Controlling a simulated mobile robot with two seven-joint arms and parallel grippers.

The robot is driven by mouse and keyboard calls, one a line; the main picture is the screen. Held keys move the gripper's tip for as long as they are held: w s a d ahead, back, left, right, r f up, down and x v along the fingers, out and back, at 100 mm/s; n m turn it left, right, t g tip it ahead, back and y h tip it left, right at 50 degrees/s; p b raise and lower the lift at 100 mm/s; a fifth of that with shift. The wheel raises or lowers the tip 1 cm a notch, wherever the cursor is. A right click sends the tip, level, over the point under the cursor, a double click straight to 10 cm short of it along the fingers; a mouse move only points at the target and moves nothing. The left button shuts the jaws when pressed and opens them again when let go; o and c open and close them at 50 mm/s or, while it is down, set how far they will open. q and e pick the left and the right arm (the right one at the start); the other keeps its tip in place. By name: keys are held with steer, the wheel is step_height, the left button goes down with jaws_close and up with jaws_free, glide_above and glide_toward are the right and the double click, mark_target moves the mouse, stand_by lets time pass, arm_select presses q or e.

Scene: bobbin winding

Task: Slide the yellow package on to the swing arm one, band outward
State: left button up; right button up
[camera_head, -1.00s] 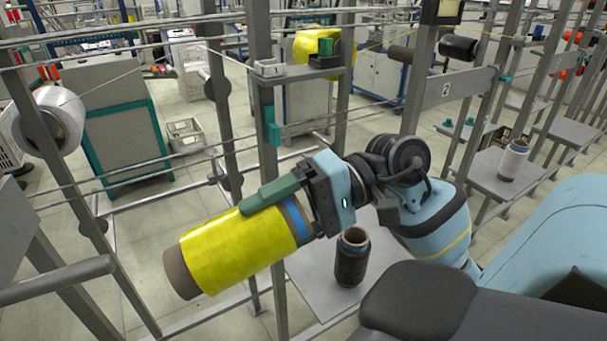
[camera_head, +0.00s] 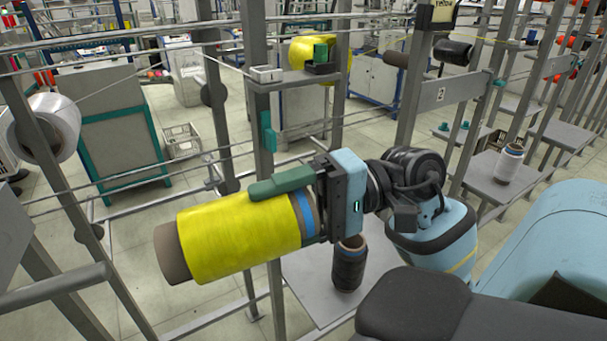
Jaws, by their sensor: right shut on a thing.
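The yellow package (camera_head: 235,238) is a yellow wound bobbin on a brown tube, with a blue band (camera_head: 305,212) at its right end, beside my gripper. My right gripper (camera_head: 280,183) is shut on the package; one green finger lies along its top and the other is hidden. The package is held in the air, nearly level, its bare brown tube end pointing left. A bare grey rod with a rounded end (camera_head: 60,288) comes in at lower left, apart from the package; no number shows on it, so I cannot tell if it is swing arm one. My left gripper is out of view.
A dark bobbin (camera_head: 349,265) stands on a grey shelf (camera_head: 310,285) below my right gripper. Grey uprights and rails (camera_head: 262,120) stand behind the package. A white bobbin (camera_head: 52,128) hangs at left. Another yellow package (camera_head: 305,50) is farther back. A plate marked 2 (camera_head: 437,97) is at right.

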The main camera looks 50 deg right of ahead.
mark_target(254, 225)
steer(key=p+x, duration=0.1)
steer(key=x, duration=0.2)
steer(key=shift+a+r, duration=0.15)
steer(key=shift+r, duration=0.05)
steer(key=shift+w+a+f, duration=0.15)
steer(key=shift+f, duration=0.05)
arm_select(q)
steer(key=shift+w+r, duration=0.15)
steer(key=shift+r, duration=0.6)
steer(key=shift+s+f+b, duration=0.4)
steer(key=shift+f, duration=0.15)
arm_select(e)
steer(key=shift+x, duration=0.9)
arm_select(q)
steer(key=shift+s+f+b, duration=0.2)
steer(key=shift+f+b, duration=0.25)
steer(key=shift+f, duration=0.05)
arm_select(e)
steer(key=shift+x, duration=2.05)
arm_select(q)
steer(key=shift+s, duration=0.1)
arm_select(e)
steer(key=shift+a, duration=0.15)
